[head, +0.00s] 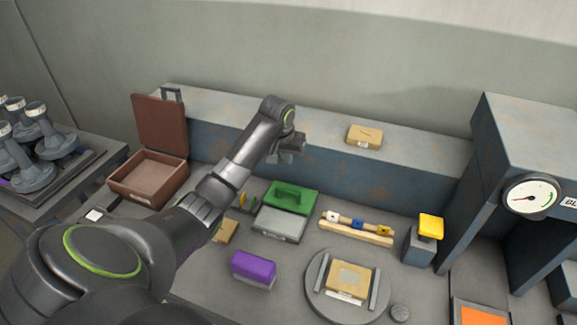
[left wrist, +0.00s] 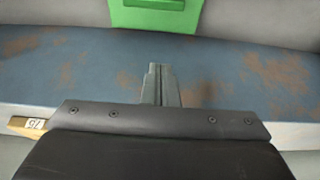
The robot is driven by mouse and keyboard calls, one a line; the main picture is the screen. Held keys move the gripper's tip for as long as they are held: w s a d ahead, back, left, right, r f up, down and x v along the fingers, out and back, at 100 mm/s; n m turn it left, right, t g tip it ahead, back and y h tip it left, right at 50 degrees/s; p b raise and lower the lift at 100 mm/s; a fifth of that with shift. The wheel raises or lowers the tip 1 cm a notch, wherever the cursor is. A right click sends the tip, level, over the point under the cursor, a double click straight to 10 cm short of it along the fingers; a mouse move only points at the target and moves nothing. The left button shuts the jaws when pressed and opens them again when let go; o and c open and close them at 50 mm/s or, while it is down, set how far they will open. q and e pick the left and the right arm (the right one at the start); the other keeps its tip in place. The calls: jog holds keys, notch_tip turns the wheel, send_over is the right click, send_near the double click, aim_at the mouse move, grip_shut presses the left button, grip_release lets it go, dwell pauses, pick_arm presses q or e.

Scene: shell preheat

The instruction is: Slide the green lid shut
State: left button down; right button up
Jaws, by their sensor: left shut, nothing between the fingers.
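The green lid (head: 290,198) has a raised handle and lies at the back of a low grey box (head: 279,224) in the middle of the bench. The front of the box shows a pale grey surface that the lid does not cover. In the left wrist view the green lid (left wrist: 155,14) is at the top edge, partly cut off. My left gripper (head: 291,154) is above and behind the lid, near the raised ledge, and apart from it. It is shut and empty; its fingers (left wrist: 160,84) show together in the left wrist view. My right gripper is not in view.
A raised ledge (head: 225,136) runs behind the lid, with a tan box (head: 365,136) on it. An open brown case (head: 150,172) is at left. A purple block (head: 253,270), a wooden rack (head: 356,232), a round plate (head: 318,284) and a yellow-topped post (head: 430,227) stand around.

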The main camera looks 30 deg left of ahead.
pick_arm(q)
send_over(286, 195)
jog(key=w, duration=0.4)
jog(key=f, duration=0.8)
jog(key=shift+s+a+p, duration=0.2)
jog(key=shift+a+p, duration=0.15)
jog(key=shift+s+d+f+p, duration=0.1)
jog(key=shift+s+d+p, duration=0.05)
jog(key=shift+s+p, duration=0.45)
jog(key=shift+s+d+p, duration=0.15)
jog(key=shift+s+p, duration=0.3)
jog(key=shift+s, duration=0.1)
jog(key=shift+s+d, duration=0.1)
jog(key=shift+s, duration=0.55)
jog(key=shift+s+p, duration=0.1)
jog(key=shift+p, duration=0.2)
jog(key=shift+f, duration=0.1)
